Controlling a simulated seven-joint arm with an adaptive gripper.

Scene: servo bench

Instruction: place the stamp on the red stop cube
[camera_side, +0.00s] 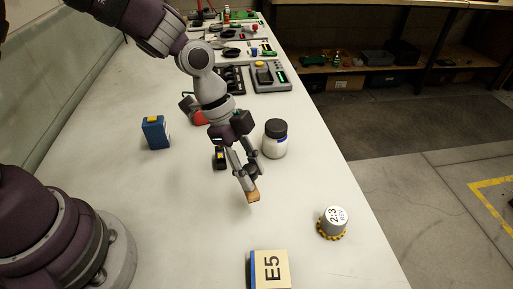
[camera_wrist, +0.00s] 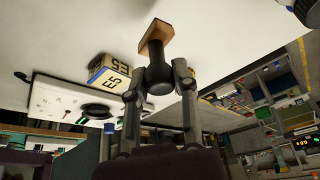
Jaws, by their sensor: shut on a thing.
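My gripper (camera_side: 246,170) is shut on the stamp, which has a wooden block (camera_side: 253,196) and a dark handle. In the side view the stamp hangs tilted, with its block lowest, above the white bench. In the wrist view my gripper (camera_wrist: 160,77) has its fingers on both sides of the dark stamp handle (camera_wrist: 158,80), and the wooden block (camera_wrist: 155,36) points away from me. A red thing (camera_side: 200,118) shows partly behind my arm in the side view; I cannot tell whether it is the red stop cube. No clear red cube shows in the wrist view.
A white jar with a dark lid (camera_side: 275,142) stands close behind my gripper. A blue box (camera_side: 155,134) is at left, a small black item (camera_side: 220,158) beside my wrist. An E5 box (camera_side: 268,270) and a yellow-toothed cap (camera_side: 332,223) are nearer the camera. The left-front bench is clear.

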